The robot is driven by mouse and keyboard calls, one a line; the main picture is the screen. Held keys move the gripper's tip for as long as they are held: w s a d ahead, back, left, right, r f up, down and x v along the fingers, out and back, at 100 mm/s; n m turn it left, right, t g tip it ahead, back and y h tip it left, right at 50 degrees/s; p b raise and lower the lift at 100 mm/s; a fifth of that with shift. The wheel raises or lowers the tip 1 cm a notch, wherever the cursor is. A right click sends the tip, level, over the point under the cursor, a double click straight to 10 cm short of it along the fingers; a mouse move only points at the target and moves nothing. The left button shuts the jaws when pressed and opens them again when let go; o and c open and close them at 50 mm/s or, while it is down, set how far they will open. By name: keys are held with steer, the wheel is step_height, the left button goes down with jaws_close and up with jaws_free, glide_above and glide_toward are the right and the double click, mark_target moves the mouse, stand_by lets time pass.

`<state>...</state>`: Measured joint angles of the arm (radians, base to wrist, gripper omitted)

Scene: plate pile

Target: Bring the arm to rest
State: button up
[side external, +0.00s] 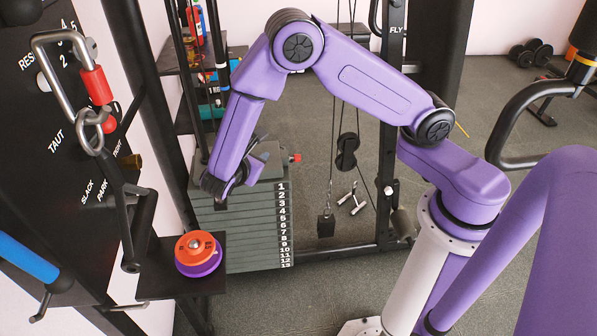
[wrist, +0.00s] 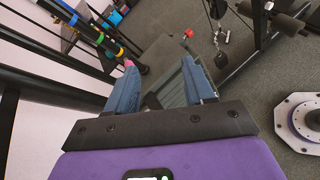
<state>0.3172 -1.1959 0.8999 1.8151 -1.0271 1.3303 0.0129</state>
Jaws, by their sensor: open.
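My gripper (side external: 262,152) is at the top of the grey weight stack (side external: 240,225), seen against its upper plates in the side view. In the wrist view my gripper (wrist: 161,70) has its two blue-grey fingers spread apart, with nothing held between them. The grey stack (wrist: 175,88) shows in the gap beyond the fingers. My arm is bent, with its elbow high and its wrist low. From these views I cannot tell whether the fingers touch the stack.
An orange disc (side external: 194,243) lies on a purple disc (side external: 200,267) on a black shelf (side external: 158,282). A red-ended pin (side external: 295,158) sticks out at the stack's right. A hanging carabiner (side external: 60,65), dark frame posts and cables (side external: 335,150) stand around.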

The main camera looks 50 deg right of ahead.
steer(key=s+d+r+m+g+y, duration=0.1)
steer(key=s+r+m+g+y, duration=0.1)
steer(key=s, duration=0.7)
steer(key=s+d+r+m+g+y, duration=0.1)
steer(key=s+r+y, duration=0.4)
steer(key=s, duration=0.5)
steer(key=s+d+r+m+g+y, duration=0.1)
steer(key=s+r+m+g+y, duration=0.1)
steer(key=s, duration=0.7)
step_height(320, 180, up, 2)
steer(key=m+y, duration=0.1)
steer(key=y, duration=0.2)
steer(key=shift+s+d+g, duration=0.4)
